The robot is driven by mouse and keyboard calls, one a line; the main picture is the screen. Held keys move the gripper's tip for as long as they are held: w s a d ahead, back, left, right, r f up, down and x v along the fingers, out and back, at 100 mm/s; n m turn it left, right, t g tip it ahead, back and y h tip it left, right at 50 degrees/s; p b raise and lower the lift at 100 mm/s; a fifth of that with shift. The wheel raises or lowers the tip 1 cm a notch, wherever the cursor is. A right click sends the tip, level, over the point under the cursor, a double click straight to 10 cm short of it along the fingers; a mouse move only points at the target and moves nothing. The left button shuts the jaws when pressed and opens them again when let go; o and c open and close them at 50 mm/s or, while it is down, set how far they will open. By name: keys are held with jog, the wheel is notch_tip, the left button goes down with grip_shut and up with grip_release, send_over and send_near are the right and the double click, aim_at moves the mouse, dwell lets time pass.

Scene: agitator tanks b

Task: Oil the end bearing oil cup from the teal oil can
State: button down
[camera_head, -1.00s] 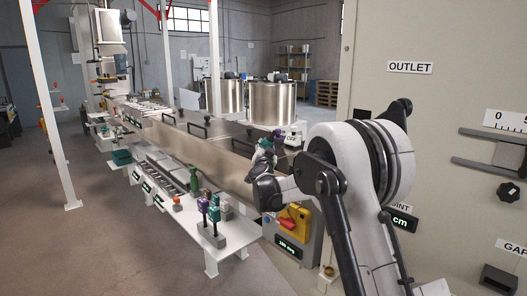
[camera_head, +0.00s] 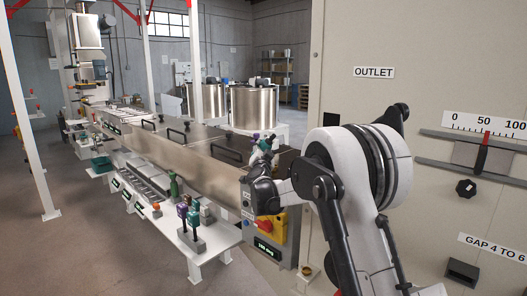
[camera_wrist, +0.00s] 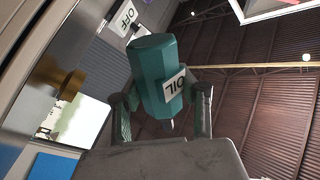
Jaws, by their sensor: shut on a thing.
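The teal oil can (camera_wrist: 155,75), with an OIL label, is held between the two fingers of my gripper (camera_wrist: 162,98) in the wrist view. In the head view my gripper (camera_head: 262,155) is beside the long steel trough, and only a small teal bit of the can shows there. A small brass cup (camera_head: 307,271) sits low at the trough's near end, beside my arm; it may be the end bearing oil cup. The gripper is apart from it, higher and to the left. A blurred brass part (camera_wrist: 76,76) shows at the left of the wrist view.
The large beige cabinet (camera_head: 415,35) with the OUTLET label stands at the right, close to my arm. A yellow-and-red switch box (camera_head: 268,228) is below the gripper. A white shelf (camera_head: 205,240) with several coloured tools runs along the trough (camera_head: 190,148).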

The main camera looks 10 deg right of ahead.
jog(key=m, duration=0.2)
jog(key=a+m+h+b, duration=0.1)
jog(key=m, duration=0.1)
jog(key=w+a+m+h+b, duration=0.1)
jog(key=m, duration=0.2)
jog(key=shift+a+f+t, duration=0.15)
jog(key=shift+f+t, duration=0.15)
jog(key=shift+f, duration=0.05)
jog(key=m+h+b, duration=0.1)
jog(key=m, duration=0.2)
jog(key=m+h, duration=0.1)
jog(key=m, duration=0.2)
jog(key=shift+a+f+b, duration=0.2)
jog(key=shift+b, duration=0.15)
jog(key=shift+r+m, duration=0.1)
jog(key=shift+m, duration=0.2)
jog(key=shift+d+r+m+g+h, duration=0.1)
jog(key=shift+r+m+g+h, duration=0.25)
jog(key=shift+m, duration=0.4)
jog(key=shift+d+r+m+g+h, duration=0.1)
jog(key=shift+r+m+g+h, duration=0.2)
jog(key=shift+m, duration=0.45)
jog(key=shift+r, duration=0.15)
jog(key=shift+r+m, duration=0.2)
jog(key=shift+m, duration=0.4)
